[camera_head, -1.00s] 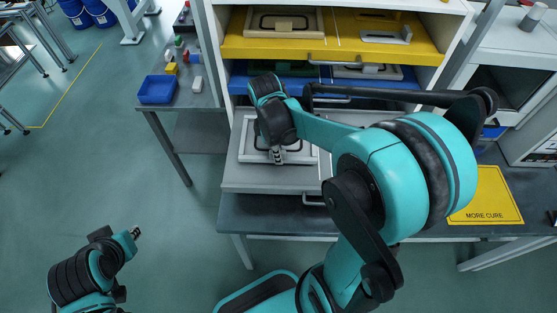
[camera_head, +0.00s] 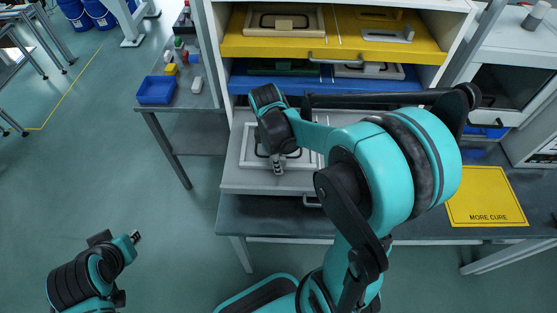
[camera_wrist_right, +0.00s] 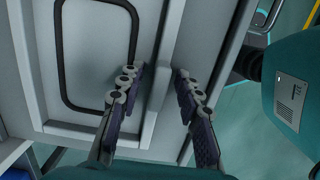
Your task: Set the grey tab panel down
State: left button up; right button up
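The grey tab panel (camera_head: 247,150) is a pale flat plate with a black loop on its face. It lies flat over the grey drawer (camera_head: 232,180), towards its left side; I cannot tell whether it fully rests there. My right gripper (camera_head: 278,170) reaches down at the panel's front part. In the right wrist view the fingers (camera_wrist_right: 161,73) stand on either side of a pale raised tab (camera_wrist_right: 164,60), with a narrow gap visible beside it. The panel's black loop (camera_wrist_right: 62,60) shows left of them. My left gripper (camera_head: 136,237) is at lower left, away from the panel; its finger opening is unclear.
Yellow (camera_head: 270,50) and blue (camera_head: 240,83) drawers with other panels are stacked above the grey one. A yellow "MORE CURE" mat (camera_head: 485,195) lies on the bench at right. A side table holds a blue bin (camera_head: 156,90). My right arm hides the grey drawer's right part.

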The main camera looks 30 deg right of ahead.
jog(key=shift+r, duration=0.25)
jog(key=r+p, duration=0.1)
jog(key=r, duration=0.2)
jog(key=r+p, duration=0.1)
jog(key=r, duration=0.3)
jog(key=a+r+p, duration=0.1)
jog(key=r+p, duration=0.1)
jog(key=r, duration=0.1)
jog(key=shift+w+r, duration=0.35)
jog(key=s+a+r+m+t+y, duration=0.1)
jog(key=s+a+m+t, duration=0.6)
jog(key=m, duration=0.4)
jog(key=shift+s+r+m+t, duration=0.3)
jog(key=shift+s+t, duration=0.15)
jog(key=shift+t, duration=0.05)
notch_tip(320, 180, down, 4)
jog(key=b, duration=0.4)
jog(key=shift+d+f, duration=0.1)
